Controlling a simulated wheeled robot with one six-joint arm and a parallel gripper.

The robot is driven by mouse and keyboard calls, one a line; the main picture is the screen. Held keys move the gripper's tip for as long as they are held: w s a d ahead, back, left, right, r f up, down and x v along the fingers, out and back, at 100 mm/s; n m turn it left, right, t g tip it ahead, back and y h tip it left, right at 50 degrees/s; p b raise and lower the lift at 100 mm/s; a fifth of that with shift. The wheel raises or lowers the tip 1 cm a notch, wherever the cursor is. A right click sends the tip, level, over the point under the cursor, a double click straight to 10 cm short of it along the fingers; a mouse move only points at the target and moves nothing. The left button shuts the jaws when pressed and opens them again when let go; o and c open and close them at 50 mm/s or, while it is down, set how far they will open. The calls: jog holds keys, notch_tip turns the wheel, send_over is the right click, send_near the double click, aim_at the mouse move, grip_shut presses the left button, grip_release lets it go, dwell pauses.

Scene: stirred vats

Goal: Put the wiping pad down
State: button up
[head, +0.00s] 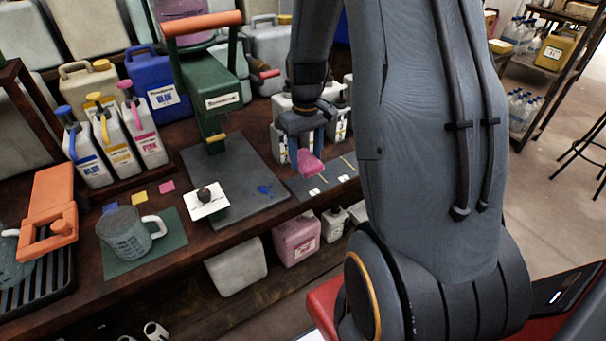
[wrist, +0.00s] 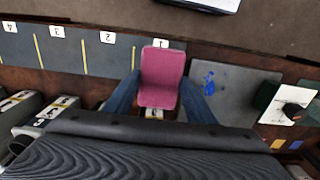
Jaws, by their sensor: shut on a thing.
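The wiping pad is a pink block (head: 309,162) held at the end of my gripper (head: 302,145). In the wrist view the pad (wrist: 161,78) sits between the two blue fingers of my gripper (wrist: 160,92), which are shut on it. It appears above the grey strip with numbered labels (wrist: 80,55), near the label 1, which it partly overlaps. The gap between the pad and the surface below is hard to judge. The strip (head: 330,181) also shows in the head view, with yellow lines and white labels.
A dark grey slab (head: 240,177) with a blue splatter (head: 265,190) lies beside the strip; a white card (head: 206,202) with a dark knob is at its edge. A green stand (head: 212,85) rises behind. A grey mug (head: 128,233) stands on a green mat. White jugs (head: 282,130) stand behind the strip.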

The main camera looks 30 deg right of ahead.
jog(key=shift+f+p, duration=0.45)
jog(key=shift+f, duration=3.1)
jog(key=shift+f, duration=0.15)
jog(key=o, duration=0.9)
jog(key=shift+o, duration=0.2)
